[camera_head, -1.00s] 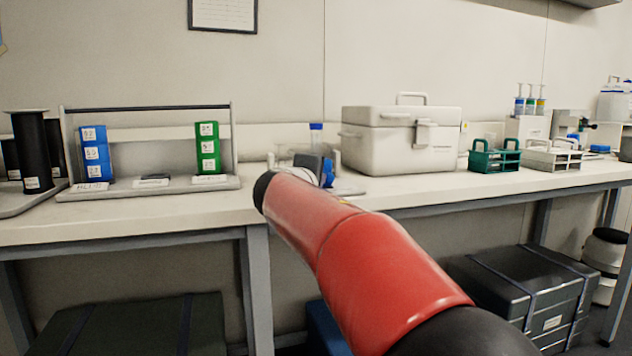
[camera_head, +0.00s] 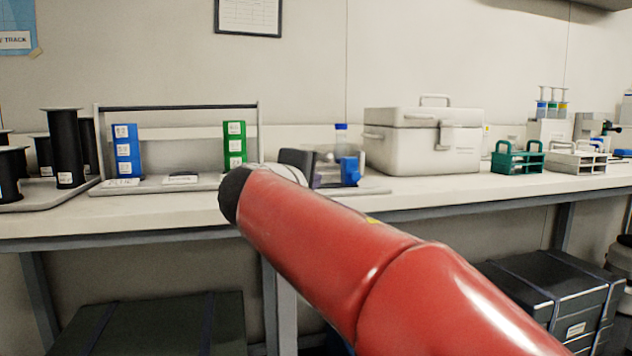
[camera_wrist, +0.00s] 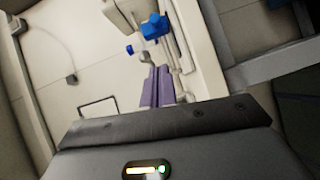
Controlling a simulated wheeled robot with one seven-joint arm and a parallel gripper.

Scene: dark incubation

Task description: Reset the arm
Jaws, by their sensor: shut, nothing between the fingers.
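My red arm crosses the middle of the head view from the lower right, its dark-capped end in front of the bench edge. Behind that end, the dark body of my gripper (camera_head: 297,160) shows in part, left of a small device with a blue knob (camera_head: 350,170). In the wrist view my gripper (camera_wrist: 158,72) shows two purple fingers side by side beyond the dark palm. They are shut and hold nothing. The blue knob (camera_wrist: 154,27) is just beyond them in that view.
On the bench (camera_head: 420,195) stand a rack with blue (camera_head: 127,151) and green (camera_head: 235,145) labelled blocks, black spools (camera_head: 66,150), a white lidded box (camera_head: 422,143), a green tube rack (camera_head: 517,158) and a pale rack (camera_head: 576,158). Black cases (camera_head: 550,290) lie below.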

